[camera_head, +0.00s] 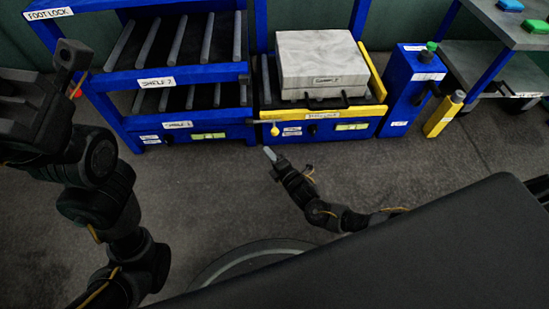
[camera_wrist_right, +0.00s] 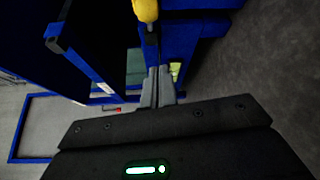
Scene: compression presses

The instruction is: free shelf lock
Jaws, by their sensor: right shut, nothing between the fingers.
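A small yellow knob (camera_head: 275,130), apparently the shelf lock handle, hangs at the front left corner of the yellow-railed blue unit. A label on the rail is too small to read surely. The knob also shows at the top of the right wrist view (camera_wrist_right: 146,10), just beyond the fingertips. My right gripper (camera_head: 269,154) is shut and empty, below the knob and apart from it in the head view. Its closed fingers (camera_wrist_right: 157,75) point toward the blue frame. My left arm stands at the left; its gripper (camera_head: 22,112) is partly cut off and its finger state is unclear.
A blue roller rack (camera_head: 170,76) with labelled shelves stands left of the unit. A pale block (camera_head: 320,58) rests on the unit. A blue post (camera_head: 411,85) with a green button and a yellow post (camera_head: 443,115) stand to the right. Grey floor lies open in front.

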